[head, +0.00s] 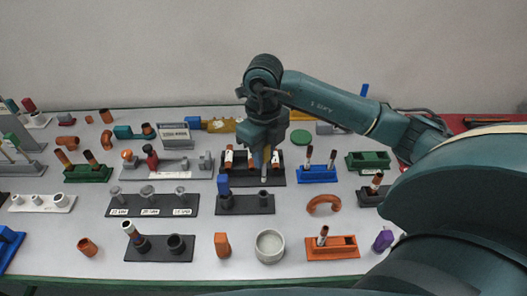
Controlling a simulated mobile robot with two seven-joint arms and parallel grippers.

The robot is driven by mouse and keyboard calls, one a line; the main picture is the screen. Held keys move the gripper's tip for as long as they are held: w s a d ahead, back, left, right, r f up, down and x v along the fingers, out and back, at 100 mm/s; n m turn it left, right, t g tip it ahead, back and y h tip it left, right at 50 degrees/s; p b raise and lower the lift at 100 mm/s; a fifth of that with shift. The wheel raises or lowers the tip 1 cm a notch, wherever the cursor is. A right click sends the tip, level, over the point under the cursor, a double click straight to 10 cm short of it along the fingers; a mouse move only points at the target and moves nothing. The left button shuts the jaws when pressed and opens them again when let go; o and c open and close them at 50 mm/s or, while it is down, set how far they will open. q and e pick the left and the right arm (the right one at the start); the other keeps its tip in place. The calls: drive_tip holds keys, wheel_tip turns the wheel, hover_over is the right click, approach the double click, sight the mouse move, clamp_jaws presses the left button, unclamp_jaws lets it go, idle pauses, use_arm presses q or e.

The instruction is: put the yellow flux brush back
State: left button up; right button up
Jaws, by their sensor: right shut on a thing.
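My right gripper (265,148) points down over a dark holder (239,180) in the middle of the bench. It is shut on a slim thing, taken as the yellow flux brush (257,158); only a small yellowish part shows beside the fingers. The fingers hide most of it. I cannot tell whether its lower end touches the holder or hangs above it. White-and-copper pieces (229,157) stand in this holder on both sides of the gripper. My left gripper is not in view.
A yellow block (222,125) lies behind. A blue holder (318,175) with copper-coloured pieces stands to the right. The bench is crowded, with narrow gaps.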

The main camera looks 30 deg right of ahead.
sight(263, 174)
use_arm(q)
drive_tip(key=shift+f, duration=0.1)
use_arm(e)
drive_tip(key=shift+w+f+b, duration=0.1)
drive_tip(key=shift+f+b, duration=0.1)
drive_tip(key=shift+b, duration=0.15)
drive_tip(key=shift+f+b, duration=0.55)
drive_tip(key=shift+f, duration=0.1)
drive_tip(key=shift+f+b, duration=0.75)
drive_tip(key=shift+f, duration=0.1)
drive_tip(key=shift+f+b, duration=0.45)
drive_tip(key=shift+f, duration=0.05)
use_arm(q)
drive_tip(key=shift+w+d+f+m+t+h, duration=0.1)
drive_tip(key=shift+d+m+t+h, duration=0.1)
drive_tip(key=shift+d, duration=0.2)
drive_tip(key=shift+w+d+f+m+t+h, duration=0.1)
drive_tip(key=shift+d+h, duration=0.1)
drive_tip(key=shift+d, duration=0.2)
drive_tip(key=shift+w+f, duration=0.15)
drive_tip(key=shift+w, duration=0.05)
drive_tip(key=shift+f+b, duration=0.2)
drive_tip(key=shift+b, duration=0.15)
use_arm(e)
drive_tip(key=shift+f, duration=0.2)
